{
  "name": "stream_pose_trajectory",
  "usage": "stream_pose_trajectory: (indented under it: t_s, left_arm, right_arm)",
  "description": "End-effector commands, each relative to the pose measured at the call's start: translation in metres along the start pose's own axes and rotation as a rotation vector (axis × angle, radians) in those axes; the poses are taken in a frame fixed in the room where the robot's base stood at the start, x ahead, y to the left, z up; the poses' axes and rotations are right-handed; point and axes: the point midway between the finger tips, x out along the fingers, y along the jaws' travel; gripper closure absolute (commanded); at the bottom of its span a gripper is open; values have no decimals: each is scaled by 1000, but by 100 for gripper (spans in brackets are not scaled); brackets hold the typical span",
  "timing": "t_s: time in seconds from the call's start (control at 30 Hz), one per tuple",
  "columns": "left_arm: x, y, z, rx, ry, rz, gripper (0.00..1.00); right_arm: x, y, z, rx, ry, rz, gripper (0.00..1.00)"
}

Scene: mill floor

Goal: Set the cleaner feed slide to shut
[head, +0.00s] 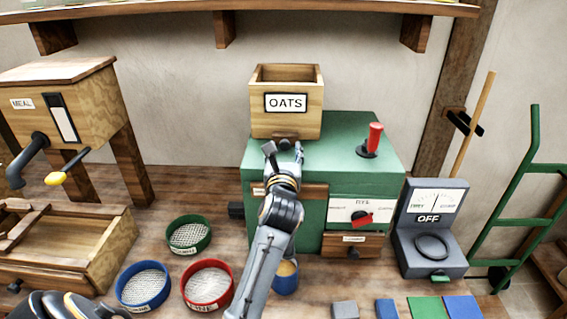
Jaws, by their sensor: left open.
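The green cleaner (352,180) stands at the back middle, with a wooden hopper (286,120) marked OATS on its top. A small dark wooden piece, perhaps the feed slide (286,136), shows low on the hopper's front face. Its setting cannot be read from here. My left gripper (284,149) is open, its fingertips just below and in front of that piece. No object shows between the fingers, and I cannot tell whether they touch the piece. The gripper and forearm hide part of the cleaner's left front. My right gripper is not in view.
A red lever (374,139) stands on the cleaner's top, right of the hopper. A red knob (361,218) and a small drawer (353,245) are on its front. Round sieves (207,286) lie left of my arm. A grey device (430,228) reading OFF stands right.

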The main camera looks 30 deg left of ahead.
Motion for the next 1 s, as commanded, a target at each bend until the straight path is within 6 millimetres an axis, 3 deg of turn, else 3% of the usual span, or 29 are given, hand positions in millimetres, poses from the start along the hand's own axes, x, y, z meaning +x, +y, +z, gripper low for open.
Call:
stream_pose_trajectory:
  t_s: [0.3, 0.5, 1.0]
  left_arm:
    - [-68, 0, -1, -2, 2, -1, 51]
    - [-96, 0, -1, -1, 2, 0, 51]
    - [-104, 0, 0, -1, 0, 1, 51]
  right_arm:
    - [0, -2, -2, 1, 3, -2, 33]
    - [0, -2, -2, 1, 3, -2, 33]
    - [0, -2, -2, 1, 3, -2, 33]
